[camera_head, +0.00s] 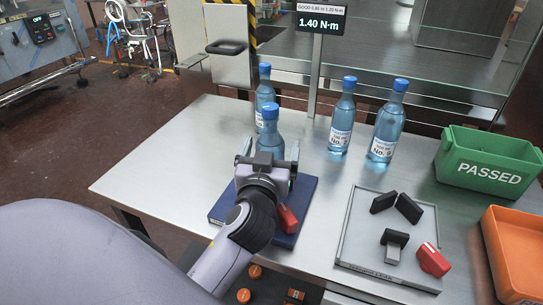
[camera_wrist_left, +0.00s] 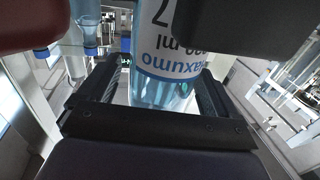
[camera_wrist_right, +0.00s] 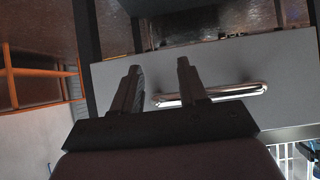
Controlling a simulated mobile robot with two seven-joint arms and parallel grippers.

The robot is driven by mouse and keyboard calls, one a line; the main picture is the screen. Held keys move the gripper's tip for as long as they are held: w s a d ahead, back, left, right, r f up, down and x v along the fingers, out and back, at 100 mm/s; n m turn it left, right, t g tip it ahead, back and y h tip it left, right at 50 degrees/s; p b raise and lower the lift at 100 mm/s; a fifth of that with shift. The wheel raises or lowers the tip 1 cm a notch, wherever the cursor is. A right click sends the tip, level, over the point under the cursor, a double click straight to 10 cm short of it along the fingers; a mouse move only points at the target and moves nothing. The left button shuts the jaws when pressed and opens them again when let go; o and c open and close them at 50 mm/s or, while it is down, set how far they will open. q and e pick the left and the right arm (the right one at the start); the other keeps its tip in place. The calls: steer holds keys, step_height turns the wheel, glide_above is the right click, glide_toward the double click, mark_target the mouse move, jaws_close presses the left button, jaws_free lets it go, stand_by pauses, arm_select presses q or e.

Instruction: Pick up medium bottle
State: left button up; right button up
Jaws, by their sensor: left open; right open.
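A blue bottle (camera_head: 270,135) with a blue cap stands upright between the spread fingers of my left gripper (camera_head: 270,149). In the left wrist view that bottle (camera_wrist_left: 160,92), with an upside-down label, fills the gap between the open fingers. The gripper hides its lower part in the head view. Three similar bottles stand behind: one at the back left (camera_head: 264,92), one labelled No. 2 (camera_head: 341,122) and a larger one (camera_head: 386,125) to its right. I cannot tell for sure which is the medium one. My right gripper (camera_wrist_right: 160,66) is open and empty, outside the head view.
A blue plate (camera_head: 306,190) with a red piece (camera_head: 288,219) lies under my left gripper. A grey tray (camera_head: 357,220) holds black and red parts. A green PASSED bin (camera_head: 490,165) and an orange bin (camera_head: 515,250) stand at the right. The table's left part is clear.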

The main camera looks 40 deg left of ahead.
arm_select(q)
steer(key=shift+s, duration=0.1)
steer(key=shift+c, duration=1.2)
steer(key=c, duration=1)
steer(key=shift+r, duration=0.1)
steer(key=shift+c, duration=1.2)
steer(key=shift+r, duration=0.15)
